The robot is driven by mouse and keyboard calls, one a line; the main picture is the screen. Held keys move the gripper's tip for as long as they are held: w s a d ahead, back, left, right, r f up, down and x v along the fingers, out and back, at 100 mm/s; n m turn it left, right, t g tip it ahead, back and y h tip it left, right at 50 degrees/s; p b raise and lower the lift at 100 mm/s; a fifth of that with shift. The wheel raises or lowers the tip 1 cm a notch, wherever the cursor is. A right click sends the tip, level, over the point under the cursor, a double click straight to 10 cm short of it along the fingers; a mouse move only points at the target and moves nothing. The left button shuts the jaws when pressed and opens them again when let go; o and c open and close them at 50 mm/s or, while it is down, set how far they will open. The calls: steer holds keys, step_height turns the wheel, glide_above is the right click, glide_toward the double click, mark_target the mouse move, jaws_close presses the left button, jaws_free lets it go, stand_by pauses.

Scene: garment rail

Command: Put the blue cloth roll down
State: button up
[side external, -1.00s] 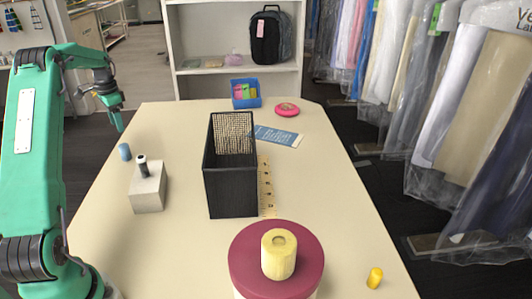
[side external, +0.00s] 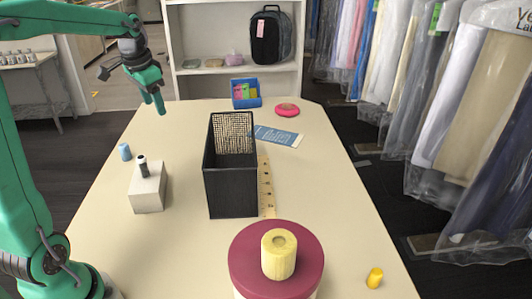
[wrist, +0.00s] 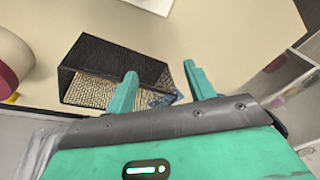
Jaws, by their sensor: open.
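The roll does not show in the wrist view.
A yellow roll (side external: 279,256) sits on a maroon round stand (side external: 245,268). A blue box (side external: 246,101) is at the back.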

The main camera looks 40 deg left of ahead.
steer(key=s+d+f+t, duration=0.1)
steer(key=s+d, duration=0.6)
steer(key=d, duration=0.3)
steer(key=s+d+f+t+h, duration=0.1)
steer(key=s+d+t, duration=0.1)
steer(key=s+d, duration=0.6)
steer(key=shift+s+d+n, duration=0.2)
steer(key=shift+d+n, duration=0.1)
steer(key=shift+d, duration=0.8)
